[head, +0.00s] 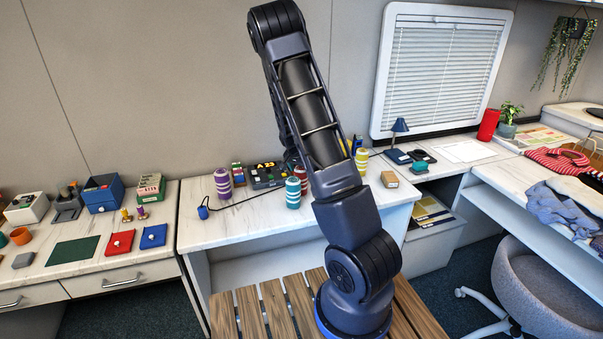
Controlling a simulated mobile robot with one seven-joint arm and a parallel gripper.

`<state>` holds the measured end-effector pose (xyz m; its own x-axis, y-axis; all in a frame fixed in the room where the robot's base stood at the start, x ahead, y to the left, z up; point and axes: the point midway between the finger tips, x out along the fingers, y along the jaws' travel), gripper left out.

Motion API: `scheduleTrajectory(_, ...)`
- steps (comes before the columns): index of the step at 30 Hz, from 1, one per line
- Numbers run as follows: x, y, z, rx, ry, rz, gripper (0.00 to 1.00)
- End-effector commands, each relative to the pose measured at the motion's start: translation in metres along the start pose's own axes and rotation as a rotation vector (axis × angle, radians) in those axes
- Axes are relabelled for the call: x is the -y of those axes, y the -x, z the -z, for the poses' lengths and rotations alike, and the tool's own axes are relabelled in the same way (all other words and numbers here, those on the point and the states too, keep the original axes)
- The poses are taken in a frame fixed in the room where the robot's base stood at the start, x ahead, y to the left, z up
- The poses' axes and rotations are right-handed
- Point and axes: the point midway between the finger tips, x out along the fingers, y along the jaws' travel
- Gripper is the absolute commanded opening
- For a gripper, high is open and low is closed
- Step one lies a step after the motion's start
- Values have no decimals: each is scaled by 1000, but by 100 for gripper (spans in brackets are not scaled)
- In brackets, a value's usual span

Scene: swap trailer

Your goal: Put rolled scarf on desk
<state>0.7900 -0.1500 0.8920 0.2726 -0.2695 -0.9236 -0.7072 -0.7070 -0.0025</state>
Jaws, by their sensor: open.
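I cannot tell for sure which thing is the rolled scarf. Several upright striped rolls stand on the middle desk (240,226): a purple-white one (223,184), a teal-white one (293,193) and a yellow-white one (361,161). A red-white one is partly hidden behind the teal one. At the right, a red-and-white striped cloth (557,159) lies beside rumpled blue-grey cloth (567,213) on another desk (499,177). My arm rises through the middle of the head view and hides part of the middle desk. My gripper is hidden behind it.
A dark cable lies across the middle desk. The left counter holds a blue box (103,194) and small items. A grey chair (540,290) stands at lower right.

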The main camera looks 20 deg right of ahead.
Motion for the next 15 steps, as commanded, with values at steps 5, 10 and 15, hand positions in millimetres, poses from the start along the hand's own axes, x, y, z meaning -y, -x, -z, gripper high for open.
scheduleTrajectory(5,1,32,0,-1,1,3,78)
scheduleTrajectory(10,1,62,0,-1,1,4,78)
scheduleTrajectory(15,1,86,0,0,0,3,78)
